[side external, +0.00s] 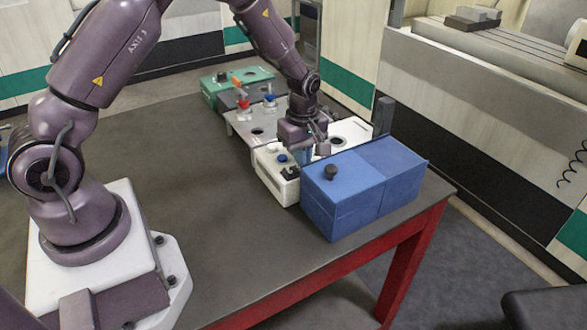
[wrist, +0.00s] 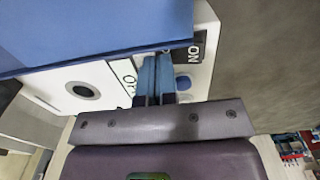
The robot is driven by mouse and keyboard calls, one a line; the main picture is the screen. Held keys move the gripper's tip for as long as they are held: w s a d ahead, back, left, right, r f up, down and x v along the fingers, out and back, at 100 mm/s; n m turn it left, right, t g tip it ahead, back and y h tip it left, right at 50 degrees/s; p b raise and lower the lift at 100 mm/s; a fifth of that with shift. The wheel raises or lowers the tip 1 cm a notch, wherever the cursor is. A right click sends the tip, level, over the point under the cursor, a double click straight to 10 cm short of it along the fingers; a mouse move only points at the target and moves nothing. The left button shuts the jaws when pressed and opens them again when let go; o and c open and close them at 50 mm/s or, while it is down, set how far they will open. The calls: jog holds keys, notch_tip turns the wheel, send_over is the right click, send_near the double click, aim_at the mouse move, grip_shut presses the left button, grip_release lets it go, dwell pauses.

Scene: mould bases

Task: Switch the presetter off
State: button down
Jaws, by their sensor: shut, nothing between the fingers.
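The presetter, a white box (side external: 277,180), stands beside the blue box on the table. Its front carries a dark switch (side external: 290,172) and a blue button (side external: 282,158). In the wrist view the white top (wrist: 40,85) shows a dark round hole, a black switch part (wrist: 197,50) marked ON, and a partly covered label that seems to read OFF. My gripper (side external: 322,149) is shut and empty, low over the presetter. In the wrist view its blue fingers (wrist: 157,58) lie between the two labels and hide part of the switch. I cannot tell whether they touch it.
A large blue box (side external: 350,190) with a dark knob stands right beside the presetter, close to my gripper. A grey fixture (side external: 240,128) with red and blue knobs and a green box (side external: 225,82) stand behind. The dark table top (side external: 190,170) is clear to the left.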

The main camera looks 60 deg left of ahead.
jog(key=shift+r, duration=3.1)
jog(key=shift+s+f+m, duration=0.15)
jog(key=shift+s+m, duration=0.15)
jog(key=shift+m, duration=0.6)
jog(key=s+m, duration=0.2)
jog(key=m, duration=0.1)
jog(key=shift+s+d+r+g, duration=0.4)
jog(key=s+d+r+m+t, duration=0.2)
jog(key=s+r+m, duration=0.4)
jog(key=s+r, duration=0.3)
jog(key=s+d+r+m+t, duration=0.3)
jog(key=s+r+m+t, duration=0.1)
jog(key=s+r+m, duration=0.3)
notch_tip(320, 180, up, 3)
jog(key=s, duration=0.2)
jog(key=shift+s+d+r, duration=0.2)
jog(key=shift+s+d, duration=0.1)
jog(key=shift+d, duration=0.05)
